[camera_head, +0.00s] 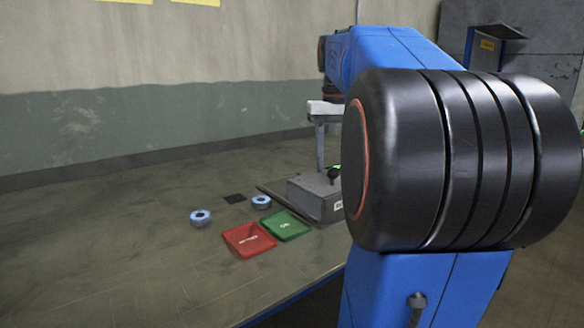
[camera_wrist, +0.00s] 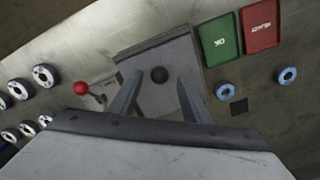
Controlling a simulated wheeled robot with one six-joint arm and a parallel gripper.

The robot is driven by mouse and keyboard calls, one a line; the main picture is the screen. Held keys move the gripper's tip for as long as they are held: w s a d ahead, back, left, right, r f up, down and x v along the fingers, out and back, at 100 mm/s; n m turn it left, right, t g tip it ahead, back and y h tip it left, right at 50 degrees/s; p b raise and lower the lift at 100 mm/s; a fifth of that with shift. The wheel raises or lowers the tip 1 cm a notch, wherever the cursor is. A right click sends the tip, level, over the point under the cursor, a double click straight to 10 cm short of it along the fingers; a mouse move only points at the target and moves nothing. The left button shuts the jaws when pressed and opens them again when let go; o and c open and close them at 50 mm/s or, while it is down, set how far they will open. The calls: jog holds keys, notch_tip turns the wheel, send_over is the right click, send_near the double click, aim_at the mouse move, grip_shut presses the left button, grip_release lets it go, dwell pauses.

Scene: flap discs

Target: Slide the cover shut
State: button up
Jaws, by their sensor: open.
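A grey box (camera_head: 308,193) stands on the work table, partly hidden behind my arm in the head view. A black round knob (camera_wrist: 159,75) sits on its grey top, which seems to be the cover (camera_wrist: 172,52). The knob also shows in the head view (camera_head: 333,173). My gripper (camera_wrist: 160,82) is open, with one finger on each side of the knob and visible gaps between. I cannot tell whether the fingers touch the top. In the head view my gripper (camera_head: 322,112) points down over the box. How far the cover stands open is unclear.
A red-balled lever (camera_wrist: 80,88) stands left of the box in the wrist view. A green tray (camera_wrist: 220,40) and a red tray (camera_wrist: 262,26) lie to the right, with two blue-ringed discs (camera_wrist: 224,91) and a dark square (camera_wrist: 238,106). Several discs (camera_wrist: 43,75) lie far left.

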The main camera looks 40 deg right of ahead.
jog(key=shift+r, duration=3.15)
